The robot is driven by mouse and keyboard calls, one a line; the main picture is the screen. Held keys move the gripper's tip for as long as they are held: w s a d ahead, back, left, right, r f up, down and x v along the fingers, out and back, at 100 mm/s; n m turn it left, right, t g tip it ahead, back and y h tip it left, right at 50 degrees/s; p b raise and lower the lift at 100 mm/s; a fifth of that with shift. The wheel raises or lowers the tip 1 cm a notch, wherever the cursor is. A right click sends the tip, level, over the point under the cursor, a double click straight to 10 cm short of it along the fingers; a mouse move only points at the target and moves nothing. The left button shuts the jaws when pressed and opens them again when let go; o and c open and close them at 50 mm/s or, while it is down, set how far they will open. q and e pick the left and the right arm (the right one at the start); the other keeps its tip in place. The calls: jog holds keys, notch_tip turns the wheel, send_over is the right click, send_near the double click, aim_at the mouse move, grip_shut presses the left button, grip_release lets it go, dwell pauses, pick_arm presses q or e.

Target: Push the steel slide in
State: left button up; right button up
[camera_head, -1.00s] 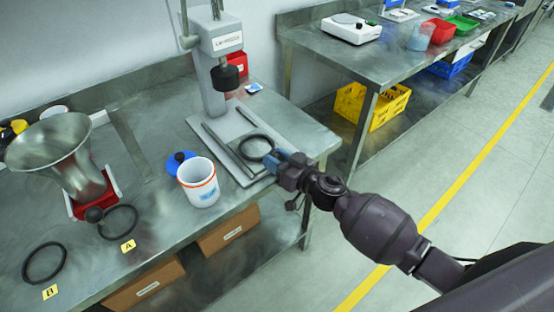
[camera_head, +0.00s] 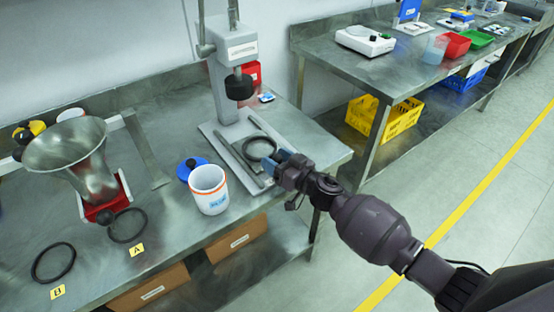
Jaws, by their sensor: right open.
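The steel slide (camera_head: 250,166) lies flat between two rails on the base of the grey press (camera_head: 228,90), below its black ram. A black ring (camera_head: 261,148) sits on the slide. My right gripper (camera_head: 274,164) has blue fingertips. It is open at the front right end of the slide, close against the ring's near side; whether it touches is too small to tell. The gripper hides the slide's front end. My left gripper is not in view.
A white cup (camera_head: 209,192) and a blue lid (camera_head: 191,168) stand left of the press base. A steel funnel (camera_head: 75,155) and two black rings, by labels A and B, are farther left. Floor is open on the right.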

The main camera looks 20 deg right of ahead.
pick_arm(q)
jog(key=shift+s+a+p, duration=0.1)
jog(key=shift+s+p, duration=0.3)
jog(key=shift+p, duration=0.05)
pick_arm(e)
jog(key=v, duration=1.1)
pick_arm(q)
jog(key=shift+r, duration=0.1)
